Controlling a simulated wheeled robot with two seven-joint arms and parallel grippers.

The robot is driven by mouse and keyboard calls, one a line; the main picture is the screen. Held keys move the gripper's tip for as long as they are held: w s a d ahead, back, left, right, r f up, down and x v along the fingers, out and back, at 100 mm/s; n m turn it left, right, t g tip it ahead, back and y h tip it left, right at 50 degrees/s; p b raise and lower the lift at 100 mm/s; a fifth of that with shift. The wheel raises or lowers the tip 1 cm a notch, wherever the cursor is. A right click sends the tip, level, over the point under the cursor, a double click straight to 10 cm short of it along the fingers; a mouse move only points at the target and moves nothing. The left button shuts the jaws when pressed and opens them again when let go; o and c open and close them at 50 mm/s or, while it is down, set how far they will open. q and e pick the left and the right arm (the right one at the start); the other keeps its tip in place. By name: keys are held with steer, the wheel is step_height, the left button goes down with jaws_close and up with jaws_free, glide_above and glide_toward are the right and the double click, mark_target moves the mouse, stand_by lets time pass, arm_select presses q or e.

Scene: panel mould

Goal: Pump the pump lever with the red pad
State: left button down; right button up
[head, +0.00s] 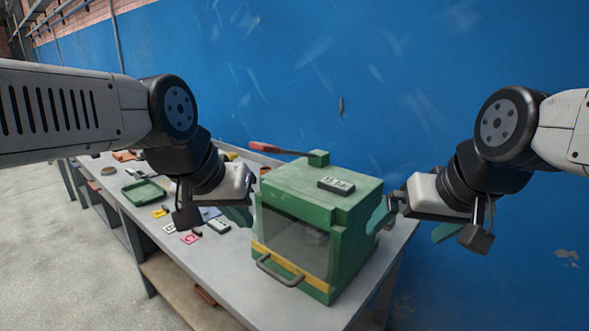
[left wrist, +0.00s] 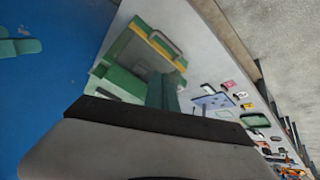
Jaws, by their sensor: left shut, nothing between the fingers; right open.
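The pump lever (head: 287,151) sticks out to the left from a small green block on top of the green machine (head: 345,225), with a red pad (head: 263,147) at its free end. My left gripper (head: 240,214) is shut and empty, beside the machine's left side and lower than the red pad, apart from it. Its green fingers show in the left wrist view (left wrist: 163,92), in front of the machine (left wrist: 125,50). I cannot make out the lever there. My right gripper (head: 410,222) is open at the machine's right side; whether it touches the machine is unclear.
The machine has a clear front window, a yellow strip (head: 292,268) and a bar handle (head: 279,271). A dark box (head: 336,185) lies on its top. A green tray (head: 144,191) and several small cards and parts lie on the grey table (head: 215,262). A blue wall (head: 330,70) stands behind.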

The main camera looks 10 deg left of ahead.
arm_select(q)
steer(key=w+r+m+g, duration=0.2)
steer(key=w+r+m, duration=0.1)
steer(key=w+r, duration=0.6)
steer(key=w+r+m+g+y, duration=0.1)
steer(key=w+r+m+g, duration=0.1)
steer(key=w+r, duration=0.8)
step_height(320, 180, up, 5)
steer(key=shift+w+r+m+g, duration=0.1)
steer(key=shift+w+m+g, duration=0.1)
steer(key=shift+m+g, duration=0.25)
step_height(320, 180, down, 13)
steer(key=shift+w+r, duration=0.15)
steer(key=shift+r, duration=0.05)
steer(key=shift+f, duration=0.6)
